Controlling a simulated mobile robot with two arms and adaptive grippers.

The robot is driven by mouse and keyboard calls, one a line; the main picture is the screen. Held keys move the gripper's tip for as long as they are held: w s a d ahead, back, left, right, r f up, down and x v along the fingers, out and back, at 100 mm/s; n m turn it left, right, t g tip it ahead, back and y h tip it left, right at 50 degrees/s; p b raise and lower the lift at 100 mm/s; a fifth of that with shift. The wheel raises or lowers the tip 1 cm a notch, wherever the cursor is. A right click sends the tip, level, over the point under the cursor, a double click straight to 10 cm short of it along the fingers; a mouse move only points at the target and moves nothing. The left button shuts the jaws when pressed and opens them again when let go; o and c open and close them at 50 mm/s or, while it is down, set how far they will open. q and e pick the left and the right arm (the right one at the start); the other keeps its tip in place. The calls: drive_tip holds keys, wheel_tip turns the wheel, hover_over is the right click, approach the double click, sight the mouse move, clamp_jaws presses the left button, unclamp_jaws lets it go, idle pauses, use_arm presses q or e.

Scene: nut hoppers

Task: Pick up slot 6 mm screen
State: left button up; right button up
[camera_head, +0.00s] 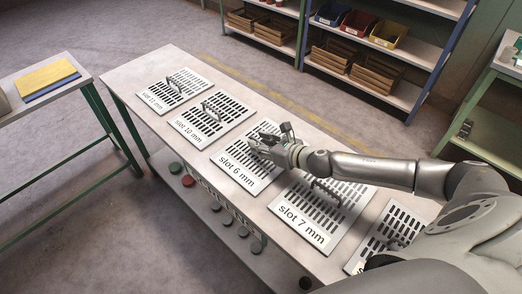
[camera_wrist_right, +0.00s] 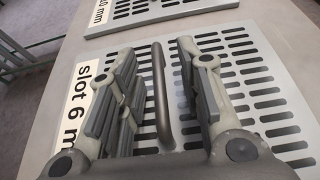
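The slot 6 mm screen (camera_head: 235,172) lies flat on the table, a pale plate with dark slots and its label at the near edge. It also shows in the right wrist view (camera_wrist_right: 262,66). Its dark bar handle (camera_wrist_right: 161,95) stands up between the two fingers of my right gripper (camera_wrist_right: 163,92). In the head view my right gripper (camera_head: 268,138) is over this screen and hides its handle. The fingers are open, with gaps visible on both sides of the handle. My left gripper is in neither view.
The slot 10 mm screen (camera_head: 208,119) and slot 11 mm screen (camera_head: 172,90) lie to the left. The slot 7 mm screen (camera_head: 320,213) lies to the right, under my right arm. Shelves with bins (camera_head: 357,24) stand behind. Another table (camera_head: 40,88) is at left.

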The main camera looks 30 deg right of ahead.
drive_tip(key=shift+w, duration=0.1)
clamp_jaws()
drive_tip(key=shift+r, duration=0.1)
idle(0.4)
